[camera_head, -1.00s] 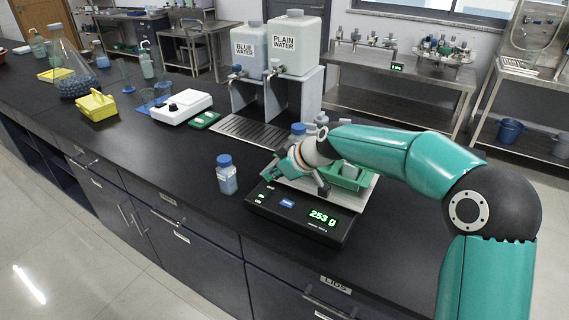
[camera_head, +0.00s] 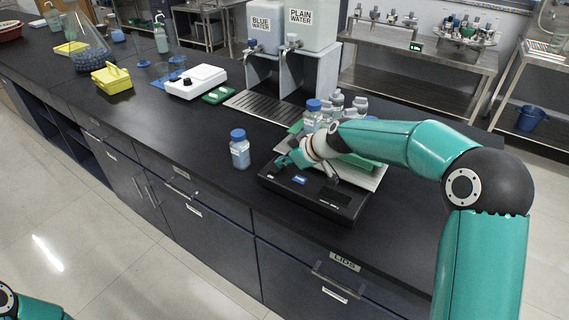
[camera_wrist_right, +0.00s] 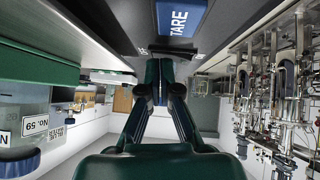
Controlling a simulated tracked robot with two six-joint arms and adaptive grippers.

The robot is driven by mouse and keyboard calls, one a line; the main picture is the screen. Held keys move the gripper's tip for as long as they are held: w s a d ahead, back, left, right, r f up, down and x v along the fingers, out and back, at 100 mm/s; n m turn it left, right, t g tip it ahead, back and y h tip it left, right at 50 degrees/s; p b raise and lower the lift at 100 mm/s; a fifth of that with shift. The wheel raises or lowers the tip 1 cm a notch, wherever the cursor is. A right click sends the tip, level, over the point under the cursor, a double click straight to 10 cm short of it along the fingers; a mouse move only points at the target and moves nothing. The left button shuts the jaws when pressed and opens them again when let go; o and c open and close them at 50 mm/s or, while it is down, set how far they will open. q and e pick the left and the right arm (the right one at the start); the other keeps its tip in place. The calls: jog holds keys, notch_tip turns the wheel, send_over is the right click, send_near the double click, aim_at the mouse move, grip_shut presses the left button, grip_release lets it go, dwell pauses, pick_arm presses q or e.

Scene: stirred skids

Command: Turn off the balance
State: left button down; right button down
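The balance (camera_head: 345,206) is a low black unit with a metal pan (camera_head: 368,178) on the worktop. Its display (camera_head: 335,194) is dark. The blue TARE button shows on its front panel (camera_head: 299,181) and close up in the right wrist view (camera_wrist_right: 180,18). My right gripper (camera_head: 281,163) is at the left end of the panel, left of the TARE button. In the right wrist view its fingertips (camera_wrist_right: 161,82) are together with nothing held, close to the panel. I cannot tell whether they touch it. My left gripper is out of view.
A blue-capped bottle (camera_head: 240,152) stands just left of the balance. Several bottles (camera_head: 338,108) stand behind it, and a green tray (camera_head: 362,162) is on the pan. A white device (camera_head: 196,82) and yellow basket (camera_head: 112,80) are farther left. The worktop front edge is clear.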

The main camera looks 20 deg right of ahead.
jog(key=shift+s+a+f, duration=0.1)
jog(key=shift+a+f, duration=0.05)
jog(key=shift+f, duration=0.05)
jog(key=shift+s+a, duration=0.1)
jog(key=shift+a, duration=0.05)
jog(key=shift+s+a+r+b, duration=0.1)
jog(key=shift+s+a+b, duration=0.2)
jog(key=shift+s+a, duration=0.1)
jog(key=shift+w, duration=0.1)
jog(key=shift+r, duration=0.15)
